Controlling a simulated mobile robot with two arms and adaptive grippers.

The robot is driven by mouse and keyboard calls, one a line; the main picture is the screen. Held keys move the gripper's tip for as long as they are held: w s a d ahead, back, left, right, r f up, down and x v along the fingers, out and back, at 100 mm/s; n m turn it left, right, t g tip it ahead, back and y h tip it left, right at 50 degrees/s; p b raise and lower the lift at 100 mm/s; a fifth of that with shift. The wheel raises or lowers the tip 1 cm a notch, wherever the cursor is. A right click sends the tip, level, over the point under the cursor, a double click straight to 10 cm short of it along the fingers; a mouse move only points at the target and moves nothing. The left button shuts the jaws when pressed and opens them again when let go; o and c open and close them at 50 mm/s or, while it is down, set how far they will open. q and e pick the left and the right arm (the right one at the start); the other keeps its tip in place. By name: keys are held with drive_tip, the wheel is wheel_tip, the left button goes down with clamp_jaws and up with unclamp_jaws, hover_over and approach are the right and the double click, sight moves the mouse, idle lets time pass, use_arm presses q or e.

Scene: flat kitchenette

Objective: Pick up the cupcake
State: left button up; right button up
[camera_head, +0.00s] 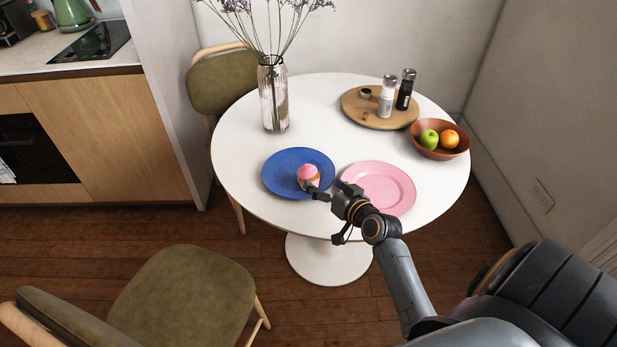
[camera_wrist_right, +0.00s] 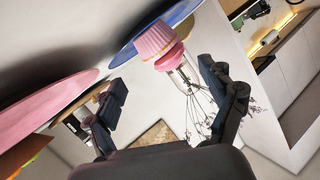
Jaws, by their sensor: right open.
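A cupcake (camera_head: 308,175) with pink frosting and a paper-like case sits on the blue plate (camera_head: 283,167) on the round white table. My right gripper (camera_head: 324,192) is just to the front right of the cupcake, over the gap between the blue plate and the pink plate (camera_head: 392,176). In the right wrist view the gripper (camera_wrist_right: 168,95) is open, its two fingers apart with nothing between them. The cupcake (camera_wrist_right: 158,42) shows beyond the fingers there, with its pink pleated case visible. My left gripper is not in view.
A glass vase with dried flowers (camera_head: 274,95) stands behind the blue plate. A wooden board (camera_head: 365,112) with shakers and a bowl (camera_head: 452,152) of fruit sit at the back right. Chairs (camera_head: 185,295) stand at the front left and behind the table.

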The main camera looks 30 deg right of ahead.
sight(315, 178)
drive_tip(key=x, duration=0.8)
drive_tip(key=shift+a, duration=0.1)
drive_tip(key=shift+s, duration=0.1)
drive_tip(key=c, duration=0.7)
